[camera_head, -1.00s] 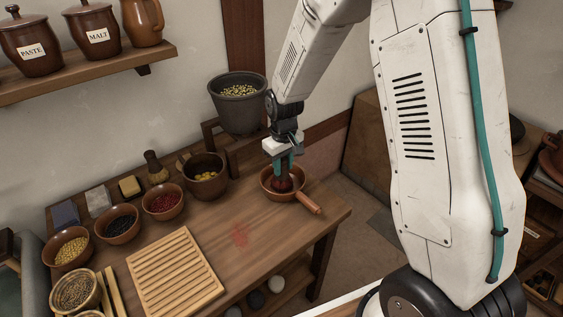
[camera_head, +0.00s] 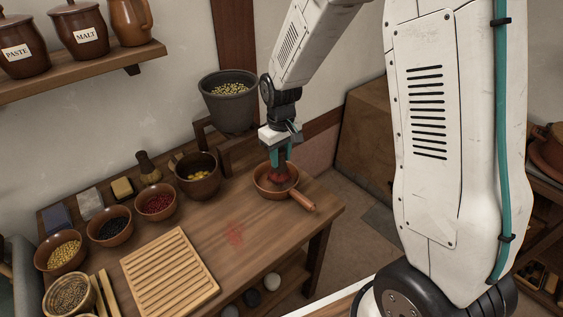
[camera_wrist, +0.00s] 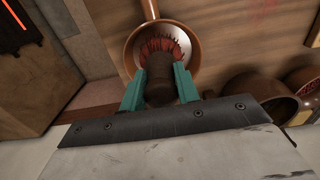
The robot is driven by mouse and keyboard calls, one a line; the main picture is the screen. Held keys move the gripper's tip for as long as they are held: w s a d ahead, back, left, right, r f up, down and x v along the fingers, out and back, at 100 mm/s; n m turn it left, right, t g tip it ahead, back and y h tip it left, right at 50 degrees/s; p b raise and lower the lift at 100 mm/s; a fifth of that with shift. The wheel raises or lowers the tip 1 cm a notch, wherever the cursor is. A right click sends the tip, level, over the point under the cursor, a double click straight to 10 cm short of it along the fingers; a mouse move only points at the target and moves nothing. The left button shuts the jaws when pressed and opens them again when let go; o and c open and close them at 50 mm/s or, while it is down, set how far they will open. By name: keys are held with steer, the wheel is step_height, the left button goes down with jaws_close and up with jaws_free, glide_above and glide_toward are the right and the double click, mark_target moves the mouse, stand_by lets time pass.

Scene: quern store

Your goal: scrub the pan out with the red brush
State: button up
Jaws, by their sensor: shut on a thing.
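The brown pan (camera_head: 262,190) sits on the wooden table near its right end, its handle (camera_head: 302,201) pointing to the front right. My gripper (camera_head: 280,158) is above the pan, pointing down, its teal fingers shut on the red brush (camera_head: 280,177). In the wrist view the fingers grip the brush's dark brown handle (camera_wrist: 159,88), and its red bristles (camera_wrist: 162,45) spread inside the pan (camera_wrist: 133,47). The bristles look to be at the pan's floor; exact contact is hard to tell. The gripper and brush hide part of the pan's inside.
A grey pot (camera_head: 228,112) of yellow grains stands behind the pan. A brown pot (camera_head: 198,187) and several bowls, one with red contents (camera_head: 155,215), stand to the left. A ridged wooden board (camera_head: 170,272) lies at front.

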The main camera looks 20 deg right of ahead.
steer(key=shift+r, duration=0.95)
steer(key=shift+r, duration=1.5)
